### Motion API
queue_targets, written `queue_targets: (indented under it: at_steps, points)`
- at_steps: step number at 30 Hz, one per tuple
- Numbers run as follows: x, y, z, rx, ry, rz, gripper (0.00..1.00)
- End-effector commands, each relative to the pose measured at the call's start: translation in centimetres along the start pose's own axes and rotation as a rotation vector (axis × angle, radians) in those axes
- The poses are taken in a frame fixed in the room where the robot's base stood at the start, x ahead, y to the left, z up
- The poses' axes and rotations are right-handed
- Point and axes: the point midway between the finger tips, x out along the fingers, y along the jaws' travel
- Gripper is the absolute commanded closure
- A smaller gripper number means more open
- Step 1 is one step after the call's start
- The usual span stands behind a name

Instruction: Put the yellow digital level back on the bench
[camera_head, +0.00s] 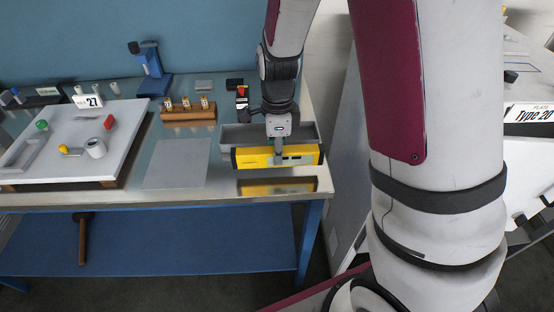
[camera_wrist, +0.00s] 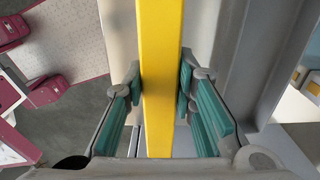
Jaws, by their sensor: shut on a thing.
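The yellow digital level (camera_head: 255,158) is a long yellow bar with dark ends and a grey middle part. It is over the front right of the bench (camera_head: 228,198), and a yellow reflection shows on the bench top below it. My gripper (camera_head: 279,152) is above the level and shut on it near its middle. In the wrist view the level (camera_wrist: 161,70) runs upright in the picture between the teal pads of my gripper (camera_wrist: 160,95).
A grey tray (camera_head: 232,135) lies just behind the level. A flat grey plate (camera_head: 177,163) is to its left. A wooden block with several numbered pieces (camera_head: 188,115), a blue stand (camera_head: 152,72) and a white board (camera_head: 72,140) stand further left. The bench's right edge is close.

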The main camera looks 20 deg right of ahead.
Motion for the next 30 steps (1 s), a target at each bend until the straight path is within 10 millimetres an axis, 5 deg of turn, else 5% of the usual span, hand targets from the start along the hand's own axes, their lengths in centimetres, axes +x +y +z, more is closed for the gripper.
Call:
queue_targets:
  at_steps: [10, 21, 22, 24, 30]
  points:
    - [3.3, -0.1, 0.1, 0.0, 0.001, 0.003, 1.0]
    - [3.8, -0.1, 0.2, -0.001, 0.0, -0.001, 1.0]
    - [3.8, -0.1, 0.1, 0.0, 0.0, 0.0, 0.73]
    - [3.8, -0.1, 0.1, -0.001, 0.0, -0.001, 0.57]
    - [3.8, -0.1, 0.1, -0.001, 0.0, 0.0, 0.55]
